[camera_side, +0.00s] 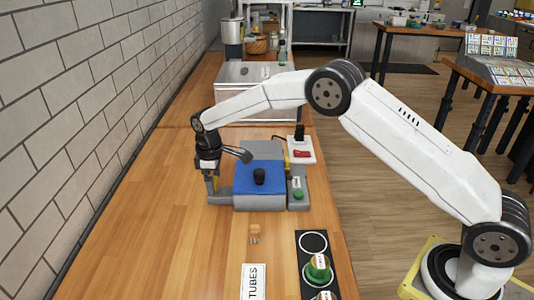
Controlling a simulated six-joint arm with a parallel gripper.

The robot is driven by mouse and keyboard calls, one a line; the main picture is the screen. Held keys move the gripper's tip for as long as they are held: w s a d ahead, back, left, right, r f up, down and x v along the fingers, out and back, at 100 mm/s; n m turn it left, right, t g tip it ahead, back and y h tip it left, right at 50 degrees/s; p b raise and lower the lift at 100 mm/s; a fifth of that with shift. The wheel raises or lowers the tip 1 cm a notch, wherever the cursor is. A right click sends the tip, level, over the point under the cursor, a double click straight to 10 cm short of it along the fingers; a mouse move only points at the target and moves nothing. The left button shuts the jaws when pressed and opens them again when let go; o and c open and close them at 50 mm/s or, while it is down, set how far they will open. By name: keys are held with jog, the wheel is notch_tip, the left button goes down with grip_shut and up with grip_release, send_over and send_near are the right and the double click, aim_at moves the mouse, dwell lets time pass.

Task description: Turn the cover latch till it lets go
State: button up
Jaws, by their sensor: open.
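A grey machine (259,203) with a blue cover (270,184) stands on the wooden bench. A black knob (259,176) sits on the blue cover. I cannot tell for sure which part is the cover latch. My gripper (212,194) points down at the left side of the machine, beside its low grey left end. It is small in the picture, and I cannot see anything held in it. Whether it touches the machine is unclear.
A white pad with a red switch (302,154) lies behind the machine at right. A green button (298,194) is on its right side. A black rack (306,268) with green-topped items and a TUBES card (254,281) lie in front. A brick wall (60,120) borders the left.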

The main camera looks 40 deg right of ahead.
jog(key=shift+r, duration=3.65)
jog(key=s+d+m+t, duration=0.1)
jog(key=s+d+m, duration=0.1)
jog(key=s, duration=0.8)
jog(key=s+d+f+m, duration=0.1)
jog(key=s+d+m, duration=0.2)
jog(key=s, duration=0.7)
jog(key=s+d+m+t, duration=0.1)
jog(key=s+d+m, duration=0.2)
jog(key=s, duration=0.7)
jog(key=shift+d+f+t, duration=0.3)
jog(key=shift+d, duration=0.6)
